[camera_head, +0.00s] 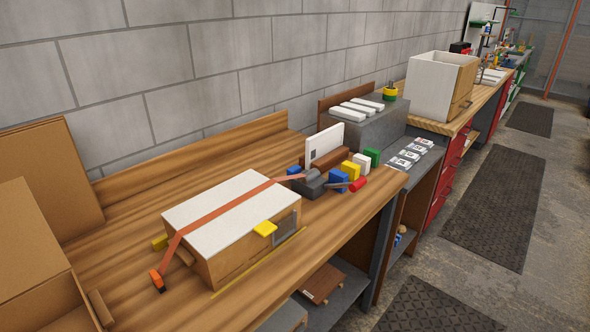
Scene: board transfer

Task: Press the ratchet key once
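An orange strap (232,207) runs across the white top of a wooden box (240,259) on the workbench. At its far right end the strap meets a dark grey ratchet block (309,189). A lever with a red end (357,184) sticks out to the right of this block and looks like the ratchet key, though the label is too small to tell. The strap's near end goes down to an orange-red end piece (157,280) on the bench. Neither of my grippers is in view.
Blue, yellow, white and green blocks (350,170) and an upright white panel (325,145) stand close behind the ratchet. Cardboard boxes (40,250) fill the left. A grey stand with white bars (355,125) is farther back. The bench front edge is clear.

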